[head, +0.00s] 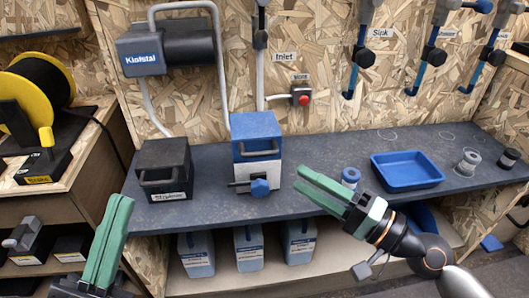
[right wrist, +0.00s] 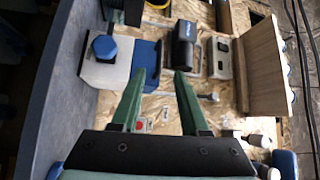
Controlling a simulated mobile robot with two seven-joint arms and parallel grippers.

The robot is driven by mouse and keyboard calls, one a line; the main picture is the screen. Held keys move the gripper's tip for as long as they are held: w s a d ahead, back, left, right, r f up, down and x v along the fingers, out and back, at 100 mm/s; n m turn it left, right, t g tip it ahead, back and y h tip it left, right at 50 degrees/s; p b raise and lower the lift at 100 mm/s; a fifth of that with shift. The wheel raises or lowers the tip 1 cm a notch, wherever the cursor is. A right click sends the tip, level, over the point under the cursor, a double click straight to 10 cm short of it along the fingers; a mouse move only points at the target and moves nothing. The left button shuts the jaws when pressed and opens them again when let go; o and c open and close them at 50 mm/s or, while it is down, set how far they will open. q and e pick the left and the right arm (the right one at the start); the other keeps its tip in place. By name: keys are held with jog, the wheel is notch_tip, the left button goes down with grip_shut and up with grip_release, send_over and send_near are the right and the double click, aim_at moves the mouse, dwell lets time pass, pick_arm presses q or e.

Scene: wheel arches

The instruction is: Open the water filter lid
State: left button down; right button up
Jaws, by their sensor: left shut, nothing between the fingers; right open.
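The water filter is a white box (head: 258,172) with a blue lid (head: 256,126) on top, standing on the dark counter. The lid is down and has a handle at its front. A blue knob (head: 260,187) sits low on the box's front. The right wrist view shows the white box (right wrist: 105,72), the knob (right wrist: 103,46) and the blue lid (right wrist: 146,58), turned sideways. My right gripper (head: 300,179) is open and empty, right of the box and apart from it; its fingers also show in the wrist view (right wrist: 158,76). My left gripper (head: 121,202) is shut and empty at lower left, away from the filter.
A black box (head: 164,167) with a handle stands left of the filter. A blue tray (head: 407,171) and a small blue-capped container (head: 350,177) are on the right. A grey pipe (head: 219,60) rises behind the filter. Several blue-white jugs (head: 249,251) stand below the counter.

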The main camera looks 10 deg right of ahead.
aim_at(260, 152)
jog(key=p+x, duration=0.3)
jog(key=x, duration=0.6)
jog(key=shift+w+a+r, duration=0.1)
jog(key=shift+r, duration=0.05)
jog(key=shift+x, duration=0.8)
pick_arm(q)
notch_tip(260, 152, up, 4)
jog(key=shift+a+f+m, duration=0.15)
jog(key=shift+m, duration=0.25)
pick_arm(e)
grip_shut()
